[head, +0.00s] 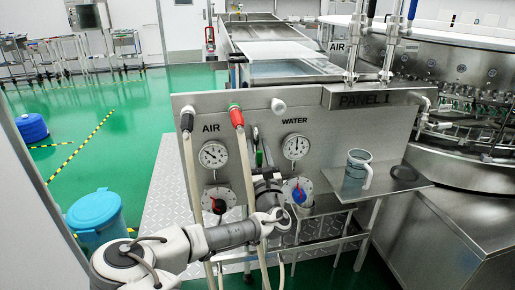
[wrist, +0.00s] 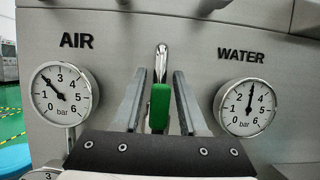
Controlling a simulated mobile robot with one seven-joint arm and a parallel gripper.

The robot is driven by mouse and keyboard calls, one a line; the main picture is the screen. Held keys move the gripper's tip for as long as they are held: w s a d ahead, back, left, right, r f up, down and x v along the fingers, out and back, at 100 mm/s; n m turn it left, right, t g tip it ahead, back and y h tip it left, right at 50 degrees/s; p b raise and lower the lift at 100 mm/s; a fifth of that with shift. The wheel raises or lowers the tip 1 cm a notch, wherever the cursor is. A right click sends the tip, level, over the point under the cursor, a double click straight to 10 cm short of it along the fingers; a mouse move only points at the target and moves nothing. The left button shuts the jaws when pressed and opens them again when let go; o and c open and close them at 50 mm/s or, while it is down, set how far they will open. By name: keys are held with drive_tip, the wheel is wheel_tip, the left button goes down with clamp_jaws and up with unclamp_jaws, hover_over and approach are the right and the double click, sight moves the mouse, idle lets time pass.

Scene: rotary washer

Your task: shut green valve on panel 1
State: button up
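The green valve (wrist: 160,105) is on the panel 1 face (head: 340,125), between the AIR and WATER gauges. In the wrist view its green grip hangs below a silver metal stem, roughly upright. In the head view the green valve (head: 259,157) is small and partly hidden by my arm. My gripper (wrist: 160,78) is open, with one finger on each side of the green grip and a visible gap on both sides. In the head view my gripper (head: 264,180) is in front of the panel's middle. Whether the fingertips touch the panel is unclear.
The AIR gauge (wrist: 64,94) is left and the WATER gauge (wrist: 245,107) right. Below them are a red-and-black knob (head: 218,206) and a blue knob (head: 299,193). A hose with a red fitting (head: 236,117) hangs close to my arm. A mug (head: 357,170) stands on the right shelf.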

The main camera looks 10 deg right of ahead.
clamp_jaws()
drive_tip(key=shift+m, duration=0.3)
drive_tip(key=m+h, duration=0.1)
drive_tip(key=m, duration=0.1)
drive_tip(key=d+m+h, duration=0.1)
drive_tip(key=m, duration=0.1)
drive_tip(key=d+m+h, duration=0.1)
drive_tip(key=m, duration=0.1)
drive_tip(key=shift+f, duration=0.2)
drive_tip(key=m+h, duration=0.1)
drive_tip(key=m, duration=0.1)
drive_tip(key=d+m+g+h, duration=0.1)
drive_tip(key=m, duration=0.1)
drive_tip(key=d+f+m+g, duration=0.1)
drive_tip(key=m, duration=0.1)
drive_tip(key=shift+h+p, duration=0.4)
drive_tip(key=m, duration=0.1)
drive_tip(key=f+m+g+p, duration=0.1)
drive_tip(key=m, duration=0.1)
drive_tip(key=d+f+m+g+h, duration=0.1)
drive_tip(key=m, duration=0.1)
drive_tip(key=shift+d+f+m+g+p, duration=0.15)
drive_tip(key=shift+f+m+g+p, duration=0.4)
drive_tip(key=shift+m, duration=0.7)
drive_tip(key=shift+d+f+m+g+p, duration=0.1)
drive_tip(key=shift+f+m+g+p, duration=0.35)
drive_tip(key=shift+m, duration=0.8)
drive_tip(key=shift+f, duration=0.2)
